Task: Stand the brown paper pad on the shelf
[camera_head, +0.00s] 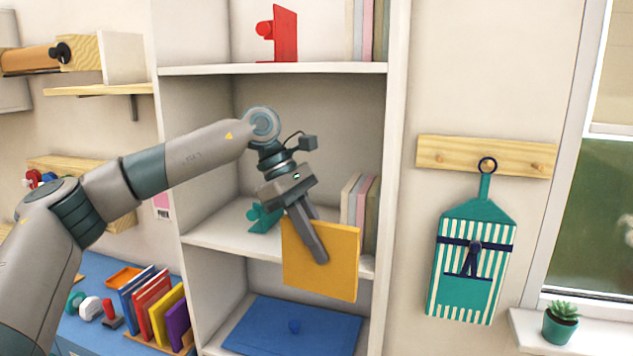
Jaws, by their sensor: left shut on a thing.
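My left gripper (318,258) reaches in from the left and points down in front of the middle shelf (215,238). It is shut on a flat, square, yellow-ochre pad (338,265), which shows its broad face and is slightly tilted. The pad is at the shelf's front edge and hides part of it. I cannot tell whether it touches the shelf. No clearly brown pad shows elsewhere. A teal bookend (262,218) stands left of the pad, partly hidden. Several thin upright pads (362,205) in beige, pink and olive stand behind it on the right. My right gripper is not in view.
The upper shelf (330,69) holds a red bookend (285,35) and upright pads. A blue flat item (270,335) lies on the lower shelf. Upright coloured pads (148,300) stand on the blue cabinet at lower left.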

